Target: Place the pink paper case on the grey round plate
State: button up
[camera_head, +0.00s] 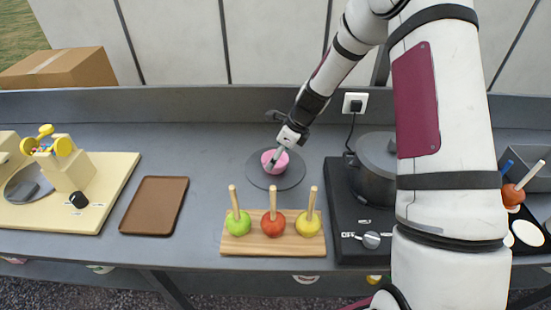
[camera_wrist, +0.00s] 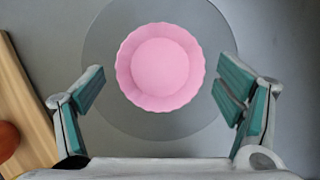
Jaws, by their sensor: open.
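The pink paper case (camera_head: 268,157) sits on the grey round plate (camera_head: 290,181), near the plate's middle. In the wrist view the case (camera_wrist: 160,67) is upright and empty, with the plate (camera_wrist: 108,100) showing all around it. My gripper (camera_head: 279,155) is at the case in the head view and hides part of it. In the wrist view my gripper (camera_wrist: 162,95) has its two fingers spread wide, one to each side of the case, with clear gaps between them and its rim.
A wooden board (camera_head: 270,248) with apples on sticks stands in front of the plate. A brown tray (camera_head: 154,205) lies to the left. A black hob (camera_head: 345,215) with a dark pot (camera_head: 372,175) stands to the right. The counter left of the plate is clear.

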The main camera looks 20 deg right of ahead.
jog(key=s+r+n, duration=0.3)
jog(key=s+r, duration=0.1)
jog(key=r, duration=0.5)
jog(key=s+r+n, duration=0.3)
jog(key=s+r, duration=0.1)
jog(key=r, duration=0.5)
jog(key=s+r+n+t+h, duration=0.1)
jog(key=s+r+n, duration=0.4)
jog(key=s+n, duration=0.5)
jog(key=s+r+n+t+h, duration=0.1)
jog(key=s+r+n+h, duration=0.1)
jog(key=s+r+n, duration=0.4)
jog(key=s+n, duration=0.4)
jog(key=s, duration=0.5)
jog(key=shift+s+a, duration=0.25)
jog(key=shift+s, duration=0.05)
jog(key=shift+c, duration=0.6)
